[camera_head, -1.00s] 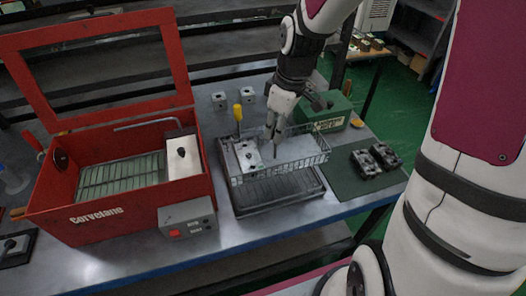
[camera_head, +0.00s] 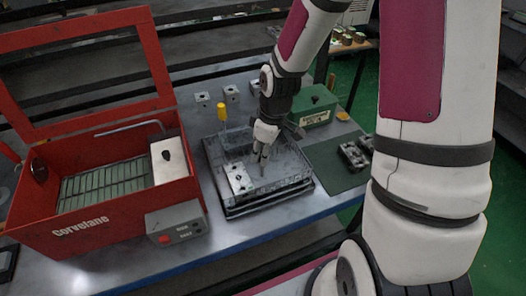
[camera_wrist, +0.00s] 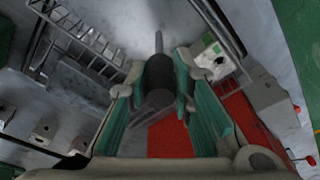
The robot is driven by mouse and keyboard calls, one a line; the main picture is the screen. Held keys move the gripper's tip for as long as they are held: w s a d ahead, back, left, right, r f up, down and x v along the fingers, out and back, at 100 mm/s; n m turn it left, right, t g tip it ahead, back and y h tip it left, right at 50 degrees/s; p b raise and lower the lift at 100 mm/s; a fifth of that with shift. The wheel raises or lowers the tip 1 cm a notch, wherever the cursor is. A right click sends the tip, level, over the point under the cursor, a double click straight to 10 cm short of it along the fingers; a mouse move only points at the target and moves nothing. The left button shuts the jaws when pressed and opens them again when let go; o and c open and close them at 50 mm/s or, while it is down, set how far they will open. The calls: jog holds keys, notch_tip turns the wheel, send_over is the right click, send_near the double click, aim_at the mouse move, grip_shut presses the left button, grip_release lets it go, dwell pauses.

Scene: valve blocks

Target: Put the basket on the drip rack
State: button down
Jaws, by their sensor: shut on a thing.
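The wire basket (camera_head: 285,178) sits low over the dark drip rack (camera_head: 268,204); its wires blend with the rack, so I cannot tell whether it rests fully on it. A pale valve block (camera_head: 238,178) shows in the basket's left part. My gripper (camera_head: 262,165) points down at the basket's middle and is shut. In the wrist view my gripper (camera_wrist: 160,95) has its teal fingers on either side of a dark cylindrical grip with a grey rod. Wires (camera_wrist: 85,38) show at the upper left there.
An open red washer (camera_head: 85,225) with a grey control box (camera_head: 178,224) stands close on the left. A yellow-handled tool (camera_head: 222,113) stands behind the rack. A green box (camera_head: 310,108) and a green mat with dark parts (camera_head: 352,155) lie right.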

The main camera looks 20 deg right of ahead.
jog(key=shift+f, duration=0.1)
jog(key=c, duration=1.4)
grip_release()
jog(key=s+r+m+t+h+p, duration=0.15)
jog(key=s+r, duration=0.25)
jog(key=r, duration=0.8)
jog(key=s+r+m, duration=0.3)
jog(key=s+r, duration=0.2)
jog(key=r, duration=0.6)
jog(key=s+r+m+t, duration=0.1)
jog(key=s+r, duration=0.1)
jog(key=s, duration=0.1)
jog(key=s+r+m, duration=0.2)
jog(key=s, duration=0.2)
jog(key=s+r+m+t, duration=0.1)
jog(key=s+r, duration=0.1)
jog(key=s, duration=0.1)
jog(key=shift+s+r+m+t, duration=0.15)
jog(key=shift+s+m+t, duration=0.1)
jog(key=shift+s+t, duration=0.1)
jog(key=shift+w, duration=0.1)
